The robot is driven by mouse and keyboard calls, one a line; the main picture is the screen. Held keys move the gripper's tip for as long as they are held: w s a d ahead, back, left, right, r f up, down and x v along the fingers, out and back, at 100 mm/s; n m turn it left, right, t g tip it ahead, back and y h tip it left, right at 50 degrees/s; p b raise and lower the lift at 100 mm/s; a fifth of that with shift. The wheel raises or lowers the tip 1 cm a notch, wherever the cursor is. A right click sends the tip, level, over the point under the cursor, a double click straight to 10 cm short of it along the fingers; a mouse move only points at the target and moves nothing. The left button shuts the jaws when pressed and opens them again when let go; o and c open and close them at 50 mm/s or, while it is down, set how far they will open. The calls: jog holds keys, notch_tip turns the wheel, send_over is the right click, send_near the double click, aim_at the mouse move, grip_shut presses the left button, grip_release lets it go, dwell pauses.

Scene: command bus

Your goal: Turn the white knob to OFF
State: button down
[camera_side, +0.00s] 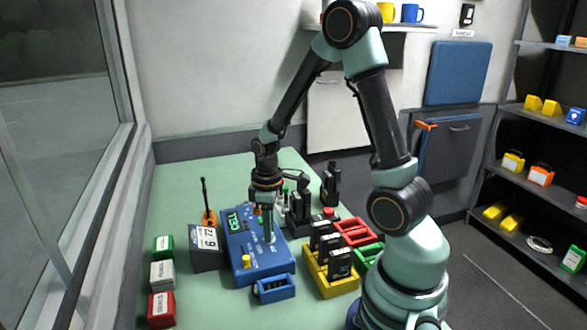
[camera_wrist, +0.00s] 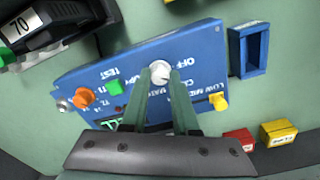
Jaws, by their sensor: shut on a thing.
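The blue panel box (camera_side: 262,266) lies on the green table; its face also shows in the wrist view (camera_wrist: 205,50). The white knob (camera_wrist: 159,71) is on this face, near lettering that includes OFF and TEST. My gripper (camera_wrist: 161,76) reaches over the box with its two green fingers closed on either side of the knob. In the side view my gripper (camera_side: 269,238) points straight down onto the box, and the knob is hidden there or too small to make out. I cannot tell which label the knob points at.
A yellow knob (camera_wrist: 220,102), a green button (camera_wrist: 114,87) and an orange knob (camera_wrist: 82,101) share the panel. A small blue tray (camera_side: 275,289) stands in front. A dark labelled box (camera_side: 206,250) is at left, a yellow tray (camera_side: 340,288) with black devices at right.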

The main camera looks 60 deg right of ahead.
jog(key=n, duration=0.6)
jog(key=shift+n, duration=0.3)
dwell(0.5)
jog(key=c, duration=0.7)
grip_release()
jog(key=r, duration=1.2)
jog(key=shift+s, duration=0.2)
jog(key=shift+a+r, duration=0.1)
